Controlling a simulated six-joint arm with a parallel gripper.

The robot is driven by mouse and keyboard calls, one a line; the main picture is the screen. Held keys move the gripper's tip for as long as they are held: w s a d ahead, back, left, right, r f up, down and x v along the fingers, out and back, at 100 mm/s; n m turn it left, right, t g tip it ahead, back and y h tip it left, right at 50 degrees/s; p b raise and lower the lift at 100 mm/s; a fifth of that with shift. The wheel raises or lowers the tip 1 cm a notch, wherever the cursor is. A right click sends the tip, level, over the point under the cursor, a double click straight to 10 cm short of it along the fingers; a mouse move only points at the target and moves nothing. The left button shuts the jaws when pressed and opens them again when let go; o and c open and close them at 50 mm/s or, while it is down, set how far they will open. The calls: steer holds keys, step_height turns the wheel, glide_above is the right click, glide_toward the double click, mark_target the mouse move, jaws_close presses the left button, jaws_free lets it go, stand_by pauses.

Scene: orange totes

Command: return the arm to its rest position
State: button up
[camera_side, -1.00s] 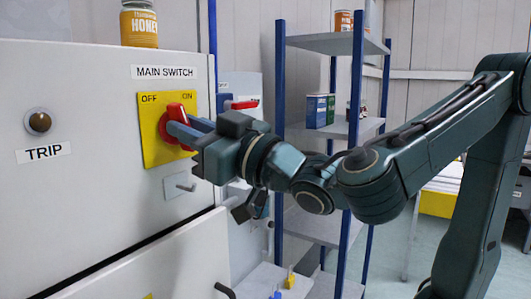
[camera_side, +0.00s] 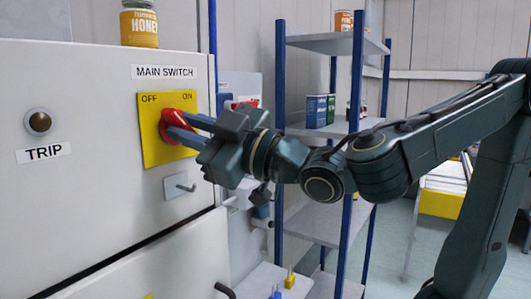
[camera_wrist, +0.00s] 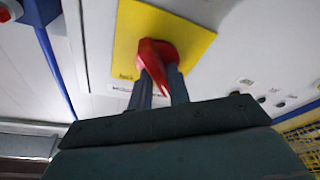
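A red rotary knob (camera_side: 176,123) sits on a yellow plate (camera_side: 152,148) marked OFF and ON, under a MAIN SWITCH label. My gripper (camera_side: 187,128) is at the knob, its two blue-grey fingers spread apart and pointing at it. In the wrist view the red knob (camera_wrist: 157,58) reaches down into the gap between the fingertips of my gripper (camera_wrist: 160,76). The fingers look open around the handle; whether either one touches it I cannot tell. The fingers partly cover the knob.
The grey cabinet (camera_side: 75,100) fills the left, with a round TRIP button (camera_side: 38,123) and a small handle (camera_side: 186,187) below the plate. A honey jar (camera_side: 139,25) stands on top. A blue-posted shelf (camera_side: 330,131) stands behind my arm. Open floor lies at right.

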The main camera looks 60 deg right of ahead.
steer(key=shift+w+d+r+n+g+y, duration=0.1)
steer(key=shift+n+g+y, duration=0.05)
steer(key=shift+n, duration=0.65)
steer(key=shift+w+d+f+n+g+y, duration=0.1)
steer(key=shift+n+g+y, duration=0.1)
steer(key=shift+n, duration=0.6)
steer(key=shift+w+r+n+g+y, duration=0.1)
steer(key=shift+n+g+y, duration=0.05)
steer(key=shift+n, duration=0.95)
